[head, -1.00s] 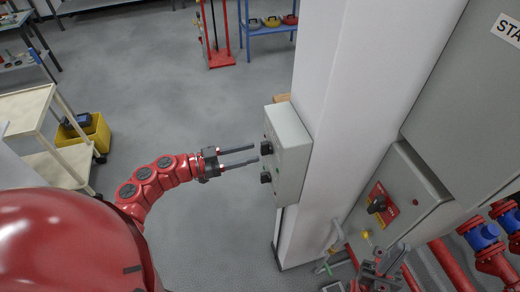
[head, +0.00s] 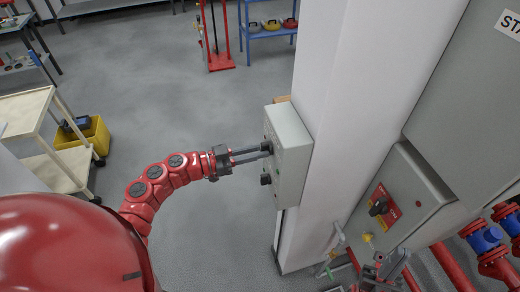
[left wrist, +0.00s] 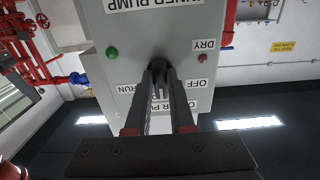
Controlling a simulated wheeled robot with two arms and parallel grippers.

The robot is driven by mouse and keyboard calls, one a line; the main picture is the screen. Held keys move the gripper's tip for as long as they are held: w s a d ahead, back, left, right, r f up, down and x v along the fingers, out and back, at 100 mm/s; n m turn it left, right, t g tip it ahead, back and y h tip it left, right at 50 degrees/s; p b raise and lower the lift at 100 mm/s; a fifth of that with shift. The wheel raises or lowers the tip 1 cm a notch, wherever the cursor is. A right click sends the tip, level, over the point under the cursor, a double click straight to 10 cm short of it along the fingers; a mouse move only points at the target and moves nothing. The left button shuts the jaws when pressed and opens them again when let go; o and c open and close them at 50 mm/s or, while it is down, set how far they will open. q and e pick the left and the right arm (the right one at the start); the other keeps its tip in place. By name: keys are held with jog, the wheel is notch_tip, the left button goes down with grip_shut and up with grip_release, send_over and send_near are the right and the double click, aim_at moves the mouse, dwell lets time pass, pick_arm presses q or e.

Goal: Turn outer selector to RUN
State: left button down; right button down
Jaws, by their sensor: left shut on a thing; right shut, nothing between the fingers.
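A grey control box (head: 292,150) is fixed to the side of a white pillar and carries two black selector knobs. My left gripper (head: 266,148) is shut on the farther selector knob; its fingers hide most of it. The nearer knob (head: 265,179) is free. In the left wrist view the box face (left wrist: 135,30) has upside-down labels: INNER PUMP, DRY (left wrist: 205,44), OFF and RUN (left wrist: 124,88). Another pump label is partly hidden by the fingers. The gripped knob (left wrist: 160,88) shows between them; its pointing direction is unclear. My right gripper (head: 378,268) is shut and empty at the lower right.
The white pillar (head: 340,110) stands behind the box. A grey cabinet with another black knob (head: 378,206) and red and blue pipes (head: 486,240) are at right. A cream trolley (head: 30,125) and yellow bin (head: 95,135) stand at left. The floor between is clear.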

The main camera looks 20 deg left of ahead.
pick_arm(q)
jog(key=m+b, duration=0.3)
dwell(0.5)
jog(key=shift+m, duration=0.3)
